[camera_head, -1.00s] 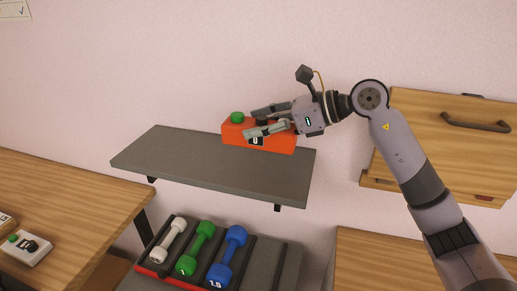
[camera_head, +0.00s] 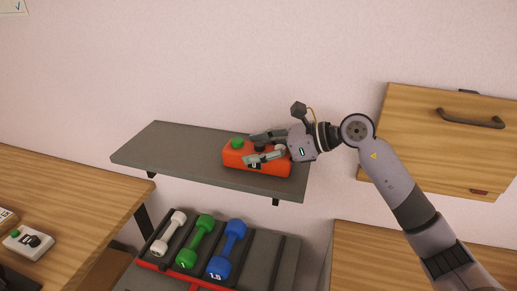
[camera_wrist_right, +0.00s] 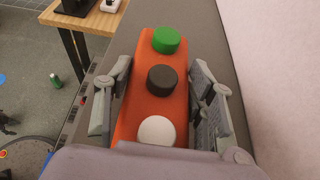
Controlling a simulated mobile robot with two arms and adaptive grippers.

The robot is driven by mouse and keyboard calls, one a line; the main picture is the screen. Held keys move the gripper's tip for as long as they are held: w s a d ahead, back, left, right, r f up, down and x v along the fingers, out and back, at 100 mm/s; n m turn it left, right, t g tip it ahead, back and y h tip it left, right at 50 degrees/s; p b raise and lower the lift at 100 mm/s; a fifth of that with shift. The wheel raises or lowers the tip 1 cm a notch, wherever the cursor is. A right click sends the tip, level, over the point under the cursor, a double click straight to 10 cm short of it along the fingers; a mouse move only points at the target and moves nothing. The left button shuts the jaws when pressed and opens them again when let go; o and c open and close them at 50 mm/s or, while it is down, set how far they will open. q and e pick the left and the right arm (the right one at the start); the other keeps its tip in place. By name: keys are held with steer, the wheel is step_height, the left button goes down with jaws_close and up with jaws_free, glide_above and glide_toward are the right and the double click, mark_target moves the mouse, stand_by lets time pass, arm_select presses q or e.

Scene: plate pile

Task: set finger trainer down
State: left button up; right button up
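The finger trainer (camera_head: 235,160) is an orange-red block with green, black and white buttons on top. It is at the shelf (camera_head: 180,158), near its right end, and appears to be at the shelf surface; I cannot tell whether its full underside touches. My left gripper is not in view.
A rack (camera_head: 272,262) with white (camera_head: 168,234), green (camera_head: 195,241) and blue (camera_head: 228,249) dumbbells is below the shelf. The shelf's left part is clear. A wooden cabinet (camera_head: 440,150) hangs at right. A grey button device (camera_head: 28,243) lies on the left table (camera_head: 80,205).

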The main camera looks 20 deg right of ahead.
steer(key=o, duration=0.5)
steer(key=shift+c, duration=0.2)
steer(key=shift+r, duration=0.1)
steer(key=shift+r, duration=0.2)
steer(key=b+v, duration=0.2)
steer(key=v, duration=0.3)
steer(key=b+v, duration=0.1)
steer(key=v, duration=0.4)
steer(key=shift+s+d+f+b, duration=0.1)
steer(key=shift+s+d+b, duration=0.1)
steer(key=shift+d+b, duration=0.2)
steer(key=shift+s+d+r, duration=0.35)
steer(key=shift+d+r, duration=0.05)
